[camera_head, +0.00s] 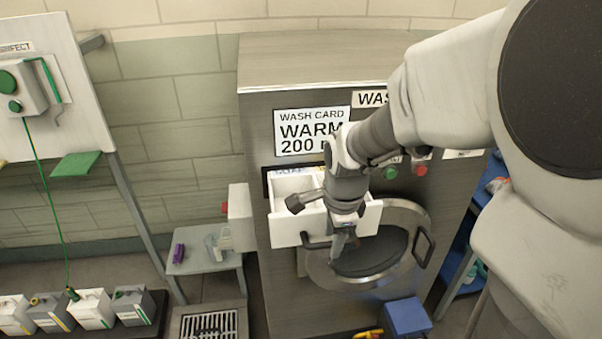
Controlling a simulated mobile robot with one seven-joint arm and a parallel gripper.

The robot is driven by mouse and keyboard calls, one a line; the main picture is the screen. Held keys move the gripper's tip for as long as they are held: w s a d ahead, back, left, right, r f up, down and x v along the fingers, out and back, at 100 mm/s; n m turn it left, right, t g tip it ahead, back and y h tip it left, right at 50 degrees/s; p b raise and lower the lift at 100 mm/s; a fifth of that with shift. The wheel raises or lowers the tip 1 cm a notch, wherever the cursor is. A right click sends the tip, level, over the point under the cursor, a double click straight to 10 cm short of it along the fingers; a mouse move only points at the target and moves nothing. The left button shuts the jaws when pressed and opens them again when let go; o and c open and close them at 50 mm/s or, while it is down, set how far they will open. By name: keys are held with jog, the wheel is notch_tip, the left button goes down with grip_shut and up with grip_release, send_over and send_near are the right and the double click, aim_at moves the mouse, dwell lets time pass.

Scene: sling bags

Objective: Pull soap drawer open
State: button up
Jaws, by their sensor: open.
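The soap drawer (287,228) is a white box in the front of the grey washing machine (262,130). It stands out from the front, and part of its inside shows from above. Its dark handle (314,243) is on its front face. My gripper (345,243) points down at the drawer's front, just right of the handle. It is open, and its fingers are small and dark in this view. I cannot tell whether they touch the handle. My wrist hides the middle of the drawer.
The round washer door (424,248) is below the drawer at the right. A small side table (207,262) with a purple item (179,254) and a clear jug stands at the left. Several canisters (92,309) line the floor at far left. A blue box (407,317) is below the door.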

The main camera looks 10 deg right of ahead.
jog(key=s+r+p, duration=0.1)
jog(key=s+r, duration=0.2)
jog(key=r, duration=1.4)
jog(key=shift+s, duration=0.2)
jog(key=s+f+n+t, duration=0.3)
jog(key=s+n, duration=0.7)
jog(key=n, duration=0.8)
jog(key=shift+s+a+f, duration=0.15)
jog(key=shift+s+f, duration=0.05)
jog(key=shift+s, duration=0.1)
jog(key=shift+d, duration=0.2)
